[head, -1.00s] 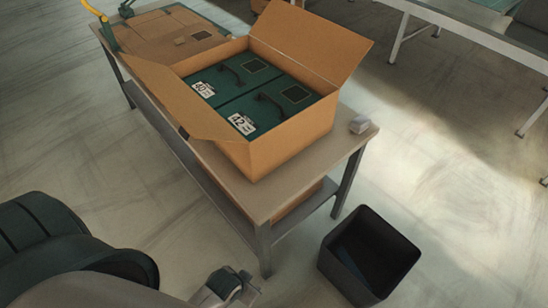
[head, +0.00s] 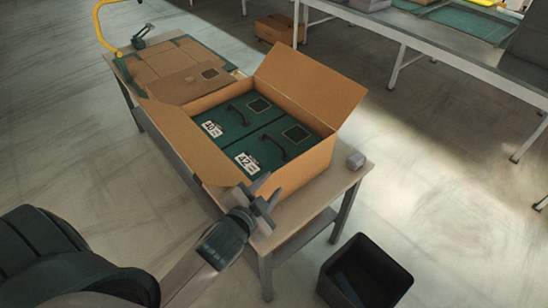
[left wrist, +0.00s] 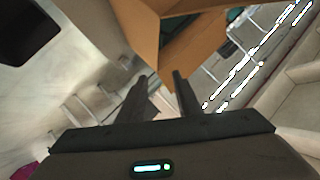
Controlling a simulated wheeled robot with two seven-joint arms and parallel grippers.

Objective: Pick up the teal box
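Two teal boxes with black handles lie side by side in an open cardboard carton (head: 310,164). One teal box (head: 234,117) has a white label reading 40; the other teal box (head: 274,142) has a label reading 42. My left gripper (head: 266,190) is at the carton's near side, apart from both boxes, with its fingers spread and nothing between them. In the left wrist view, the left gripper (left wrist: 160,84) shows two separated fingers, with the carton (left wrist: 192,48) beyond them. My right gripper is not in view.
The carton stands on a table (head: 327,189) with its flaps folded outward. A black bin (head: 388,262) stands on the floor. Flattened cardboard (head: 165,70) lies at the table's far end. A long bench (head: 430,45) stands behind.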

